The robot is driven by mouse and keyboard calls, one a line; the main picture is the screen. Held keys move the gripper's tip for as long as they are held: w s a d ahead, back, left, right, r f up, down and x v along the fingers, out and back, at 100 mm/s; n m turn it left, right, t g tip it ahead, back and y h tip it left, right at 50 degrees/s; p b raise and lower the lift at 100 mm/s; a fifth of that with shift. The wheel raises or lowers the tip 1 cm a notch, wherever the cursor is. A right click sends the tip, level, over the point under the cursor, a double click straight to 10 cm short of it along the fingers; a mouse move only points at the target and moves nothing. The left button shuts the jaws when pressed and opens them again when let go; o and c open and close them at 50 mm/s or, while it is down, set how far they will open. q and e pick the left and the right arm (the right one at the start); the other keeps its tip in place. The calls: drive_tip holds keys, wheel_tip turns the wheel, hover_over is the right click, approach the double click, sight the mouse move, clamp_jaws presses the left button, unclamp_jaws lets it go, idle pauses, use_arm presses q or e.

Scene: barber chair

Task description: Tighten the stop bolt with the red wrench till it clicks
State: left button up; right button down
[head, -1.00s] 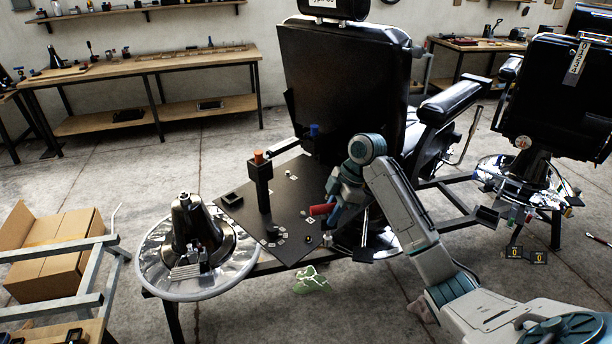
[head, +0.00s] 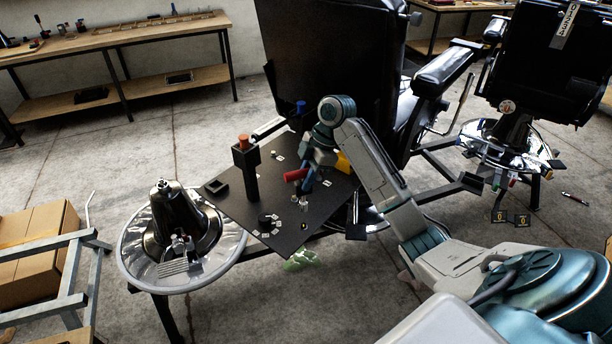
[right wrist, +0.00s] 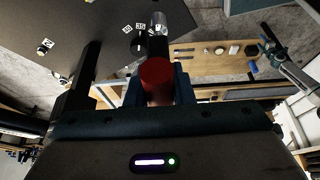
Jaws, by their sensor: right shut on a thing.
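My right gripper (head: 310,180) is shut on the red wrench (head: 295,175), above the black plate (head: 225,205). In the right wrist view the wrench's red end (right wrist: 157,72) sits between the two fingers (right wrist: 157,90), with a grey metal part beyond it. On the plate stand a black post (head: 246,175) with an orange cap and a dark round knob (head: 266,221) ringed by white number marks. The knob also shows in the right wrist view (right wrist: 138,44). I cannot tell which part is the stop bolt. The wrench's far end is unclear. My left gripper is out of view.
A large black chair back (head: 325,60) rises behind the plate, close to my right arm. A round metal chair base (head: 135,265) is left of the plate. A cardboard box (head: 35,235) and grey rails stand far left.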

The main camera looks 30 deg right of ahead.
sight(306, 200)
drive_tip(key=shift+w+r, duration=0.1)
drive_tip(key=shift+w, duration=0.05)
drive_tip(key=shift+w+f, duration=0.1)
drive_tip(key=shift+f, duration=0.4)
drive_tip(key=shift+f+b, duration=0.5)
drive_tip(key=shift+f, duration=0.55)
drive_tip(key=shift+f+b, duration=0.6)
drive_tip(key=shift+f, duration=1.15)
drive_tip(key=shift+p, duration=0.7)
drive_tip(key=shift+f, duration=0.7)
